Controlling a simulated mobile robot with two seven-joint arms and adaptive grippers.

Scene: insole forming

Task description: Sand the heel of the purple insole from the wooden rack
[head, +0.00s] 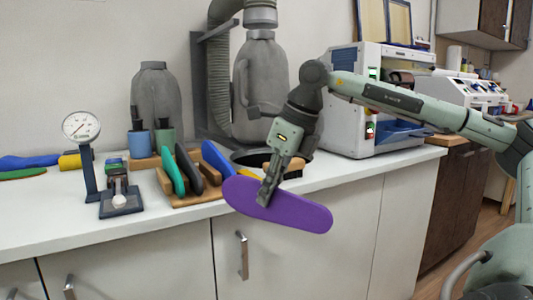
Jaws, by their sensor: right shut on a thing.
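The purple insole (295,214) is held in front of the counter's front edge, tilted with its right end lower. My right gripper (265,196) is shut on it, gripping nearer its left end. The wooden rack (190,197) stands on the counter to the left, with a green, a dark grey and a blue insole upright in it. The sanding machine cannot be told for certain; a white machine (345,107) with a dark opening stands behind my right arm. My left gripper is not in view.
A dial gauge (81,127) on a stand is at the left of the white counter (170,226). Loose blue and green insoles (28,162) lie at the far left. A grey hose and canister (262,85) stand behind. Cabinet handles (242,255) project below the edge.

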